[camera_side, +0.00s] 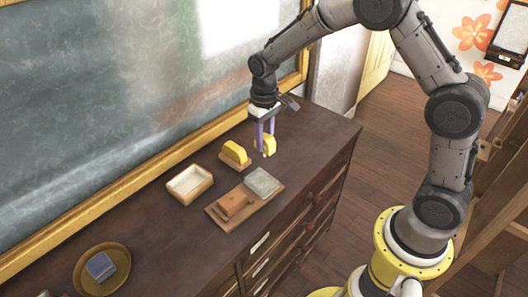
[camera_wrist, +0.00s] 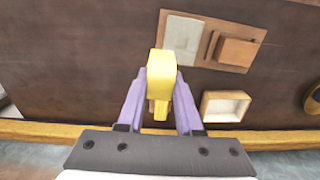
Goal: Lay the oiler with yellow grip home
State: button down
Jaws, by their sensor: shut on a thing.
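My gripper (camera_side: 265,150) has purple fingers shut on a yellow-gripped piece, the oiler (camera_side: 268,144), held above the dark cabinet top. In the wrist view the oiler (camera_wrist: 161,72) stands out between the fingers (camera_wrist: 160,108); its lower part is partly hidden. A second yellow piece with a tan base (camera_side: 235,153) stands on the cabinet top left of my gripper. A wooden board (camera_side: 216,211) lies nearer the front edge; it also shows in the wrist view (camera_wrist: 206,46). It carries a pale grey rectangle (camera_side: 262,182) and a brown block-like part (camera_side: 237,202).
A cream open box (camera_side: 189,184) stands left of the second yellow piece. A round brass dish (camera_side: 83,272) with a blue block (camera_side: 100,266) is farther left. The blackboard's gold frame (camera_side: 150,171) runs along the back. Bare cabinet top lies between box and dish.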

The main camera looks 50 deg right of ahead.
jog(key=shift+n, duration=0.3)
jog(key=shift+n, duration=0.7)
jog(key=n, duration=0.2)
jog(key=shift+n, duration=0.4)
jog(key=n, duration=0.3)
jog(key=a+n, duration=0.1)
jog(key=n, duration=0.1)
jog(key=shift+s+f, duration=0.1)
jog(key=shift+s, duration=0.25)
jog(key=a+n, duration=0.1)
jog(key=n, duration=0.1)
jog(key=s+a+n, duration=0.1)
jog(key=n, duration=0.2)
jog(key=a+n, duration=0.1)
jog(key=n, duration=0.1)
jog(key=shift+s+r+n, duration=0.3)
jog(key=shift+d+f, duration=0.1)
jog(key=shift+f, duration=2.1)
